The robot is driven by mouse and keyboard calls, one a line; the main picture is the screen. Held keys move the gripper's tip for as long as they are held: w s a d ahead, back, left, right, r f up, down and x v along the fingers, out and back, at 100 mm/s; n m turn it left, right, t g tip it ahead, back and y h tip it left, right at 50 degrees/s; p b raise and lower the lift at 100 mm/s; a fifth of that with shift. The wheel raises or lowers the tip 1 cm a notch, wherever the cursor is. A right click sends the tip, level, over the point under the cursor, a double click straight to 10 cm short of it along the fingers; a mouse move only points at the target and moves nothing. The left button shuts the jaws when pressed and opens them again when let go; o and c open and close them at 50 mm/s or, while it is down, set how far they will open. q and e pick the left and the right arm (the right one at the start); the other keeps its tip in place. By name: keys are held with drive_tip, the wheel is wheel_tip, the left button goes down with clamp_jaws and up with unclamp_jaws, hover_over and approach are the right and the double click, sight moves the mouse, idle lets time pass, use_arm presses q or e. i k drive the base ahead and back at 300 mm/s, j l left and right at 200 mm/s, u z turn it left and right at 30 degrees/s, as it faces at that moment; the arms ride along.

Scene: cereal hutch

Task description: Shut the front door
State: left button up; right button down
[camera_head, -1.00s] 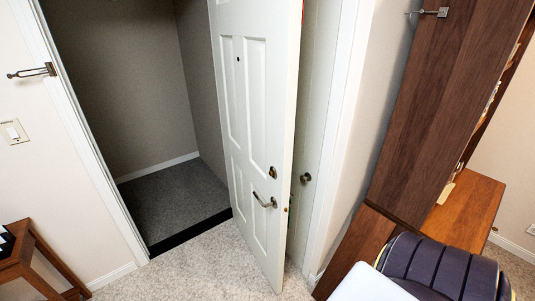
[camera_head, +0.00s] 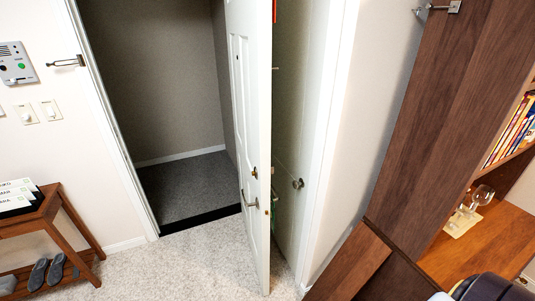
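The white panelled front door (camera_head: 246,90) stands wide open into the room, seen nearly edge-on. Its lever handle (camera_head: 249,203) and the lock above it are on the left face, near the door's free edge. The open doorway (camera_head: 165,90) is to its left, with a dark threshold strip (camera_head: 201,218) on the floor. Behind the door is another white surface with a round knob (camera_head: 298,184).
A wooden shoe bench (camera_head: 75,214) with shoes (camera_head: 47,271) stands at left. A tall dark wooden hutch (camera_head: 440,110) with books and glasses fills the right, and a dark rounded object (camera_head: 492,288) is at bottom right. Pale carpet (camera_head: 200,265) before the doorway is clear.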

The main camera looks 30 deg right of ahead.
sight(249, 22)
drive_tip(key=k+l, duration=0.1)
drive_tip(key=l, duration=0.3)
drive_tip(key=k+l, duration=0.1)
drive_tip(key=l, duration=0.3)
drive_tip(key=k+l, duration=0.15)
drive_tip(key=l, duration=0.2)
drive_tip(key=k+l, duration=0.1)
drive_tip(key=l, duration=0.3)
drive_tip(key=k+l, duration=0.1)
drive_tip(key=l, duration=0.3)
drive_tip(key=z, duration=0.05)
